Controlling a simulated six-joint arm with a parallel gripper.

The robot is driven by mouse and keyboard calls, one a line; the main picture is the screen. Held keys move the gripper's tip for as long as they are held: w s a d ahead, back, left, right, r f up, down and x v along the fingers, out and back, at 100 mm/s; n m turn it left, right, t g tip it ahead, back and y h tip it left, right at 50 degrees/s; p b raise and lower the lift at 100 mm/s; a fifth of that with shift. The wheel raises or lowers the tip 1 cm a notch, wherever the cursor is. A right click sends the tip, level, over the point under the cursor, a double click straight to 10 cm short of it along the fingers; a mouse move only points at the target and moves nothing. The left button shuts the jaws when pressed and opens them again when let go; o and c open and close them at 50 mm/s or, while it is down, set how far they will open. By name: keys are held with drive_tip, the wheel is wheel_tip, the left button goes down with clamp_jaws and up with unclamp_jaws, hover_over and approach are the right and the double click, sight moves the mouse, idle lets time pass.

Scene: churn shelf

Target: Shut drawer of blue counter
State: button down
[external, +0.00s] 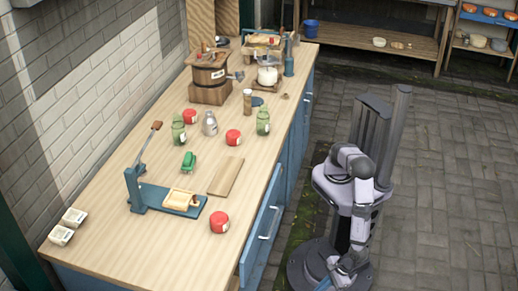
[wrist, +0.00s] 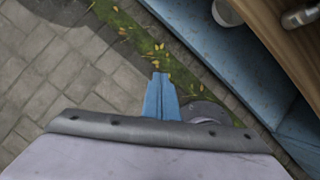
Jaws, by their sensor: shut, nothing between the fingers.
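The blue counter (external: 297,140) has a pale wooden top and runs along the brick wall. A blue drawer front (external: 262,228) with a light bar handle stands out from its side at the near end. How far it is pulled out is hard to tell. My gripper (external: 326,284) is low beside my base, to the right of the drawer front and apart from it. In the wrist view my gripper's blue fingers (wrist: 160,76) are together and empty, pointing over the ground.
A mossy strip (wrist: 145,38) lies along the counter's foot. The paved floor (external: 440,190) to the right is clear.

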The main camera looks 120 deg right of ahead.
sight(255, 249)
drive_tip(key=w+r+m+t+h+b, duration=0.1)
drive_tip(key=w+r+t+h+b, duration=0.1)
drive_tip(key=w+r+t+h, duration=0.35)
drive_tip(key=d+r+m+t+h, duration=0.1)
drive_tip(key=d+r+m+h, duration=0.1)
drive_tip(key=r, duration=0.5)
drive_tip(key=w+d+r+m+t+h, duration=0.1)
drive_tip(key=d+r+m+h, duration=0.2)
drive_tip(key=r, duration=0.4)
drive_tip(key=shift+m, duration=0.4)
drive_tip(key=shift+w, duration=0.2)
drive_tip(key=x, duration=1.3)
drive_tip(key=shift+w+d, duration=0.1)
drive_tip(key=shift+w, duration=0.05)
drive_tip(key=shift+w+d, duration=0.15)
drive_tip(key=shift+w, duration=0.05)
